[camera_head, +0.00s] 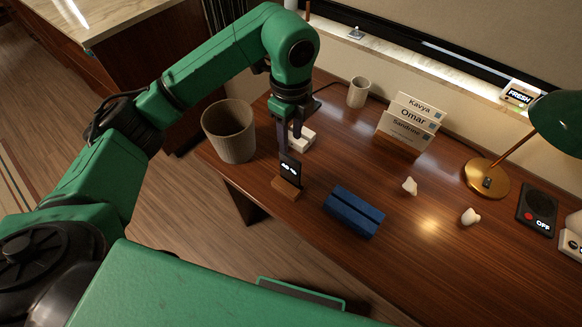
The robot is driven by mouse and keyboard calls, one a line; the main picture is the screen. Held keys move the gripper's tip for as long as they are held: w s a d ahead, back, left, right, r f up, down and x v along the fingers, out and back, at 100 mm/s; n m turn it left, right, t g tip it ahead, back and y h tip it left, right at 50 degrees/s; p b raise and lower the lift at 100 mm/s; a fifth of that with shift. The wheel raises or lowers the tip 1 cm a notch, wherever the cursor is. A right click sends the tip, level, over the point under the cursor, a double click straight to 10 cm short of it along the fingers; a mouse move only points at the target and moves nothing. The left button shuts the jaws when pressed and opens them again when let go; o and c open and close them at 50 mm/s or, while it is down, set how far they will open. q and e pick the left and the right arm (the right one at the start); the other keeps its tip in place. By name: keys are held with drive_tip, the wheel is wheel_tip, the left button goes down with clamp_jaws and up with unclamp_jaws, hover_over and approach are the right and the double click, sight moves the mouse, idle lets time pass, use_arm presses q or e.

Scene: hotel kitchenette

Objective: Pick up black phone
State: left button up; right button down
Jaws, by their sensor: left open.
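The black phone (290,171) stands upright in a small wooden stand (285,189) near the desk's left front edge. Its screen is lit with white characters. My left gripper (290,143) points down from above, with its fingertips close to the phone's top edge. The fingers are open. I cannot tell whether they touch the phone or are around it. My right gripper is not in view.
The wooden desk (390,240) also holds a blue slotted block (353,211), a white box (301,139) behind my gripper, name cards (408,122), a white cup (358,92), small white pieces (409,186) and a lamp (486,178). A bin (228,131) stands left.

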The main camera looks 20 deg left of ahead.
sight(290, 156)
use_arm(q)
wheel_tip(290, 156, down, 9)
drive_tip(key=p, duration=0.2)
drive_tip(key=shift+w+a+p, duration=0.1)
drive_tip(key=shift+w+p, duration=0.05)
drive_tip(key=shift+p, duration=0.25)
drive_tip(key=shift+w, duration=0.1)
clamp_jaws()
drive_tip(key=shift+r, duration=0.1)
idle(0.7)
